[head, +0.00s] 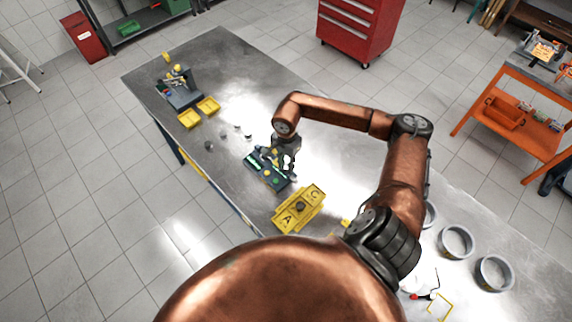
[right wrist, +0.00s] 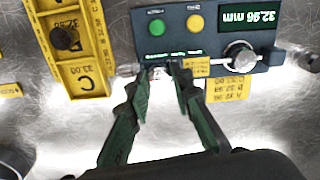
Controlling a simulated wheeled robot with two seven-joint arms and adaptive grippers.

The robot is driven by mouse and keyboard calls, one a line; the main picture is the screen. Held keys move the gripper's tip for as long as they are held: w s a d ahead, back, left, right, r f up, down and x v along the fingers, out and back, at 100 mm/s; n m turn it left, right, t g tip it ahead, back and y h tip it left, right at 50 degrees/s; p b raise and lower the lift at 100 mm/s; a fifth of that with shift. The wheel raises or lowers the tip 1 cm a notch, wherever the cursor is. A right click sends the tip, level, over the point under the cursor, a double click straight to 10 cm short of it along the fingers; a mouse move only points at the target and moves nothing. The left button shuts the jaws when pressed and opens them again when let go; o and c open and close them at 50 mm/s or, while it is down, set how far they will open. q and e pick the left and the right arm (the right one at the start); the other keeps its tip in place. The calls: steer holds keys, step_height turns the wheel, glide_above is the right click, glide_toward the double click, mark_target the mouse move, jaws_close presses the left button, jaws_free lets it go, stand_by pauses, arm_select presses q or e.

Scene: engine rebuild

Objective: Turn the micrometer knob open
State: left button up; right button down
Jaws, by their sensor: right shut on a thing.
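The micrometer (head: 265,180) is a dark blue block on the metal table in the head view. In the right wrist view the micrometer (right wrist: 215,22) shows a green button, a yellow button and a display reading 32.96 mm, upside down. A round silver part (right wrist: 240,56) sits at its measuring side. My right gripper (right wrist: 158,74) is shut on the micrometer knob (right wrist: 128,70), a silver piece at the block's lower left edge, mostly hidden by the fingertips. In the head view my right gripper (head: 274,158) is above the micrometer's far end. My left gripper is not in view.
A yellow lettered tray (head: 312,193) lies beside the micrometer, a dark round piece in it. Small round parts (head: 223,130) and yellow bins (head: 190,118) stand further up the table. Grey ring-shaped cups (head: 456,241) stand at the right. A yellow label (right wrist: 232,90) is by the micrometer.

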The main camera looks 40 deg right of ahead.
steer(key=shift+f+m+b, duration=0.1)
steer(key=shift+m+b, duration=0.85)
steer(key=shift+m, duration=0.15)
steer(key=m+b, duration=0.1)
steer(key=m, duration=0.1)
steer(key=shift+m+b, duration=0.3)
steer(key=shift+b, duration=0.1)
steer(key=m+b, duration=0.3)
steer(key=m, duration=0.3)
steer(key=m+b, duration=0.2)
steer(key=m, duration=0.4)
steer(key=shift+m, duration=0.3)
steer(key=m+b, duration=0.1)
steer(key=m, duration=0.2)
steer(key=shift+m, duration=0.3)
steer(key=shift+m+b, duration=0.3)
steer(key=shift+m, duration=1.1)
